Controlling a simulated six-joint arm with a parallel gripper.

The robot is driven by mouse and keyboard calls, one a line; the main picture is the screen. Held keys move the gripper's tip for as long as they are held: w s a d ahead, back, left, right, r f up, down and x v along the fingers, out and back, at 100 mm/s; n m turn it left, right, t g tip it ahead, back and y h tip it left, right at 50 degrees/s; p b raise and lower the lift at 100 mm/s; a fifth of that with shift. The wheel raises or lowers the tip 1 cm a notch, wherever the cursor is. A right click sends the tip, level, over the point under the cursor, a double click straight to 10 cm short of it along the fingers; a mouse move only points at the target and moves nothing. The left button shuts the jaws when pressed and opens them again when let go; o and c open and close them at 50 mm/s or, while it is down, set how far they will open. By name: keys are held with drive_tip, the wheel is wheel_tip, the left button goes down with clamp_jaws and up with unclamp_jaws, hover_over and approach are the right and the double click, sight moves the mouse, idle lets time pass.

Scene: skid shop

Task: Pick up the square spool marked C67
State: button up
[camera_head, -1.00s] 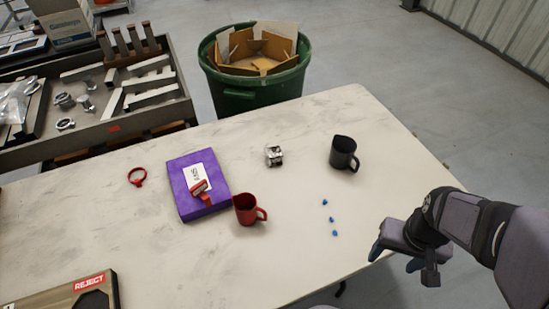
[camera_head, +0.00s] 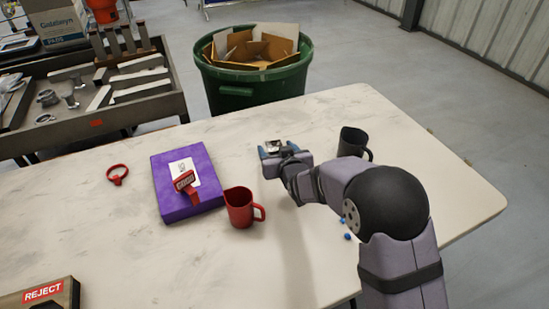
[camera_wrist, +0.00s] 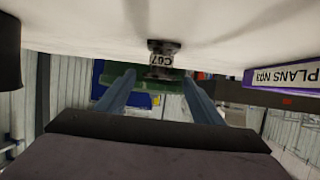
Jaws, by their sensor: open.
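The square spool (camera_head: 274,145) is a small metallic piece standing on the pale table. In the wrist view, which shows the scene upside down, the spool (camera_wrist: 161,58) has a label that reads C67. My gripper (camera_head: 277,151) is open and low over the table at the spool, and its blue fingers partly hide it in the head view. In the wrist view my gripper (camera_wrist: 158,76) has one finger to each side of the spool's line, with the spool just beyond the tips. I cannot tell whether any finger touches it.
A black mug (camera_head: 352,142) stands close right of my gripper, partly behind my arm. A red mug (camera_head: 239,208) stands left of my arm. Farther left are a purple box (camera_head: 172,203) with a red item on it and a red ring (camera_head: 117,174). A green bin (camera_head: 247,88) stands behind.

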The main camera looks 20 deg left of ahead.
sight(273, 145)
drive_tip(key=shift+x, duration=1.1)
drive_tip(key=shift+w, duration=0.1)
drive_tip(key=shift+p+x, duration=0.5)
drive_tip(key=shift+x, duration=1.95)
drive_tip(key=shift+d+f, duration=0.1)
drive_tip(key=c, duration=1.3)
